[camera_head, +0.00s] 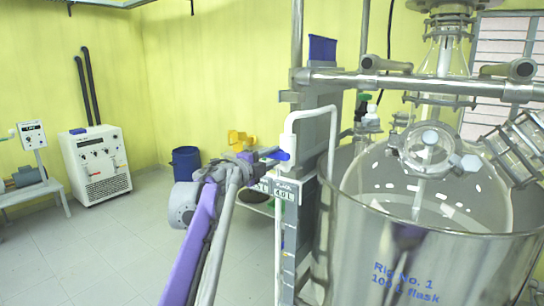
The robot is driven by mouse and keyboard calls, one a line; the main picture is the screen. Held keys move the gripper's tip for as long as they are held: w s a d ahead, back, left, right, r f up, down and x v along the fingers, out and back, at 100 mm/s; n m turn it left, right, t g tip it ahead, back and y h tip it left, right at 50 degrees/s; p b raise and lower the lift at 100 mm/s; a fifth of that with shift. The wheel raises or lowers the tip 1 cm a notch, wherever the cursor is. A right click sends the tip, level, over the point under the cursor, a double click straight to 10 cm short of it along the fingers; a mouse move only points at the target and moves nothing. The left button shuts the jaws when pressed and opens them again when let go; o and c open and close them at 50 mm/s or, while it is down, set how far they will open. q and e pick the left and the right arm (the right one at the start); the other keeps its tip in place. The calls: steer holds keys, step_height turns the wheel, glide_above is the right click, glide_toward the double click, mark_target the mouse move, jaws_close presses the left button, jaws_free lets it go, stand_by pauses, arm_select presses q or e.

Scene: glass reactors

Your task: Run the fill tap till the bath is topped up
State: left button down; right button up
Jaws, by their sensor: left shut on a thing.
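The fill tap (283,155) has a blue handle on a white pipe (290,127) that bends over and runs towards the bath. My left gripper (266,153) is at the blue handle and shut on it. The bath (450,262) is a large steel vessel at the right, marked "Rig No. 1 100 L flask". A round glass flask (380,187) sits inside it. The water level in the bath cannot be made out. My right gripper is not in view.
A steel frame with a horizontal bar (340,78) stands around the bath. A white cabinet (97,163), a blue bin (186,163) and a bench with a motor (27,177) stand at the left. The floor between is clear.

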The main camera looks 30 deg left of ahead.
arm_select(q)
steer(key=shift+m, duration=0.5)
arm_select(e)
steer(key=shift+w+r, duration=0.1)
arm_select(q)
steer(key=c, duration=0.7)
jaws_free()
steer(key=s, duration=0.3)
steer(key=s+b, duration=0.1)
steer(key=s, duration=0.6)
steer(key=shift+s+a+b, duration=0.4)
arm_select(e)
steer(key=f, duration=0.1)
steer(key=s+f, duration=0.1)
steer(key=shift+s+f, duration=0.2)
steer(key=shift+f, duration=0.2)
